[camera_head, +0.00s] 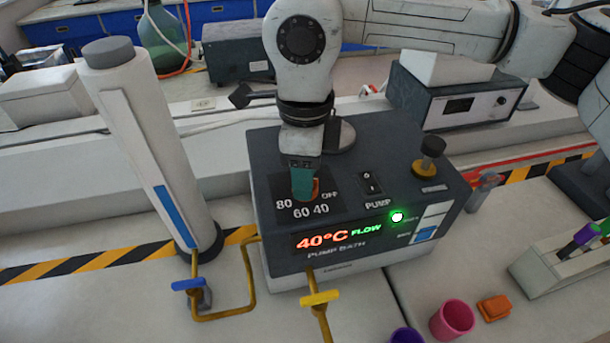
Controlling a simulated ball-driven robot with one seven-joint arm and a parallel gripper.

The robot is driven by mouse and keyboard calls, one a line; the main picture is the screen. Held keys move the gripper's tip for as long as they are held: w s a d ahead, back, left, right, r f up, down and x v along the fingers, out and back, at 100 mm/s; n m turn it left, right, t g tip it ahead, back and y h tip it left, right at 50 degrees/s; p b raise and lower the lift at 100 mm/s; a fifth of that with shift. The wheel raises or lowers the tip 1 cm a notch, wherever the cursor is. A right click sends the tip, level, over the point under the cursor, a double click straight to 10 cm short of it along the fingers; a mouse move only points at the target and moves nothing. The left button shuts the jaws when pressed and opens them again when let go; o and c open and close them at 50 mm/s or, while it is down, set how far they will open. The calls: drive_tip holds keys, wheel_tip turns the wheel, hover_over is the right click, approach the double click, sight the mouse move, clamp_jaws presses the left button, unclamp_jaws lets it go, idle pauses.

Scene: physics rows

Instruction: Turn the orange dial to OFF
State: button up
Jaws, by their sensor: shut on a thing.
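The orange dial (316,187) is on the top panel of the dark pump bath (400,207). It is mostly hidden behind my gripper (304,192), which comes down from above and is shut on it. The markings 80, 60, 40 and OFF (329,195) surround the dial. OFF is at its right. Which mark the dial points to is hidden. The bath's display (322,240) reads 40°C in red and FLOW in green. A green light (397,217) glows beside it.
A white column (150,150) stands left of the bath. Brass pipes with a blue valve handle (188,284) and a yellow valve handle (320,298) are in front. A pump switch (370,183) and black knob (432,146) are right of the dial. A pink cup (452,320) stands front right.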

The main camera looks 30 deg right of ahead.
idle(0.4)
drive_tip(key=o, duration=1.1)
drive_tip(key=shift+c, duration=0.2)
drive_tip(key=shift+r, duration=0.15)
wheel_tip(320, 180, up, 11)
drive_tip(key=b, duration=0.1)
drive_tip(key=shift+f, duration=0.2)
